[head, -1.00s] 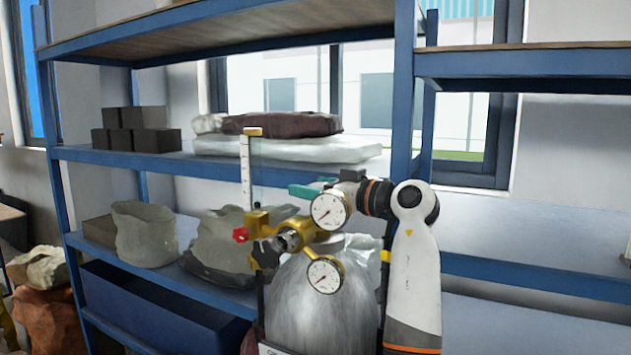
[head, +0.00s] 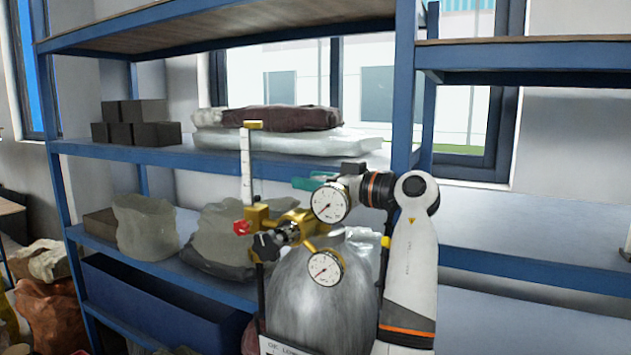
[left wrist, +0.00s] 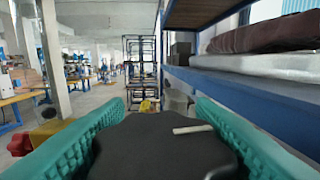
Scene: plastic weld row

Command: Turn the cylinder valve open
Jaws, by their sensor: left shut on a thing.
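The grey gas cylinder (head: 318,300) stands upright in front of the shelf. A brass regulator (head: 300,222) with two round white gauges, an upper gauge (head: 330,203) and a lower gauge (head: 324,268), sits at its top. The regulator also carries a black knob (head: 268,245) and a red knob (head: 242,228). My left gripper (head: 314,183), with green fingers, is behind the upper gauge. In the left wrist view its fingers are on either side of a black valve handwheel (left wrist: 160,150) with a white mark. The handwheel is hidden in the head view. My right gripper is not in view.
A blue shelf (head: 110,151) stands close behind the cylinder, holding dark boxes (head: 135,125) and sacks (head: 285,120). A clear upright tube (head: 246,165) rises left of the gauges.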

